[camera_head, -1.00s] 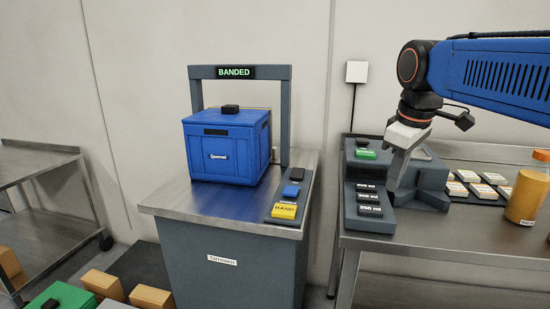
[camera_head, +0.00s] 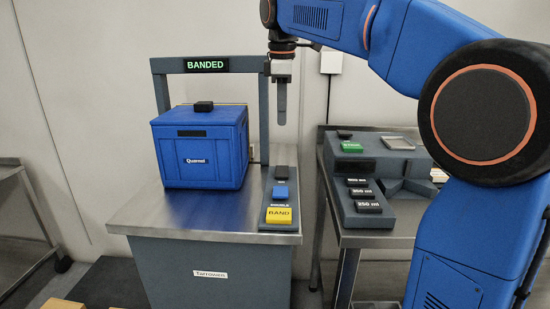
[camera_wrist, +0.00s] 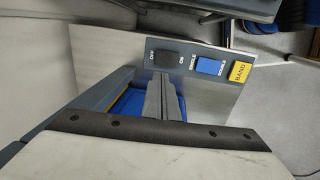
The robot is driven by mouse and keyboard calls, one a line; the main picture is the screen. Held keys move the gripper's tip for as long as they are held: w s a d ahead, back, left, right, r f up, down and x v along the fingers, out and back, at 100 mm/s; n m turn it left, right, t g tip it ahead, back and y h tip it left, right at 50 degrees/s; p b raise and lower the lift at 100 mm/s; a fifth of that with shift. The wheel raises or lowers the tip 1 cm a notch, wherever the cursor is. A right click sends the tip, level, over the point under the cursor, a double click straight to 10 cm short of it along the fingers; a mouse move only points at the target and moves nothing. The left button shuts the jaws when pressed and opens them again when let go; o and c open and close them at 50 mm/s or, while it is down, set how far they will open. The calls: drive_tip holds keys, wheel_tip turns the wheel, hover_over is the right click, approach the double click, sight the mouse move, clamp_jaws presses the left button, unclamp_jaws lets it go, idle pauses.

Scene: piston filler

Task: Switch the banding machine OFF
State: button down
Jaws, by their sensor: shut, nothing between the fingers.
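The banding machine (camera_head: 215,264) is a grey cabinet with a steel top and an arch whose sign (camera_head: 205,65) reads BANDED in green. Its control strip on the right of the top holds a black OFF/ON switch (camera_head: 282,172), a blue SINGLE/DOUBLE switch (camera_head: 280,191) and a yellow BAND button (camera_head: 279,215). In the wrist view the black switch (camera_wrist: 166,59) lies between the OFF and ON labels, just beyond the fingertips. My gripper (camera_head: 281,122) is shut and empty, pointing down above the black switch, apart from it in the head view. Which way the switch is tipped is unclear.
A blue crate (camera_head: 199,148) with a small black block on its lid stands under the arch, left of the strip. The arch's right post (camera_head: 263,120) is close beside my gripper. A second table (camera_head: 340,238) with a button console (camera_head: 365,204) stands to the right.

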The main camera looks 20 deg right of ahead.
sight(282, 170)
drive_tip(key=f, duration=0.4)
drive_tip(key=w+f, duration=0.1)
drive_tip(key=f, duration=0.9)
drive_tip(key=shift+w+d, duration=0.3)
drive_tip(key=shift+d, duration=0.05)
drive_tip(key=shift+f, duration=0.2)
drive_tip(key=shift+s+a+r, duration=0.2)
drive_tip(key=shift+s+a, duration=0.05)
drive_tip(key=shift+s, duration=0.4)
drive_tip(key=shift+r, duration=0.1)
wheel_tip(282, 170, up, 14)
drive_tip(key=w, duration=0.1)
drive_tip(key=shift+w+d, duration=0.25)
drive_tip(key=shift+w, duration=0.05)
idle(0.4)
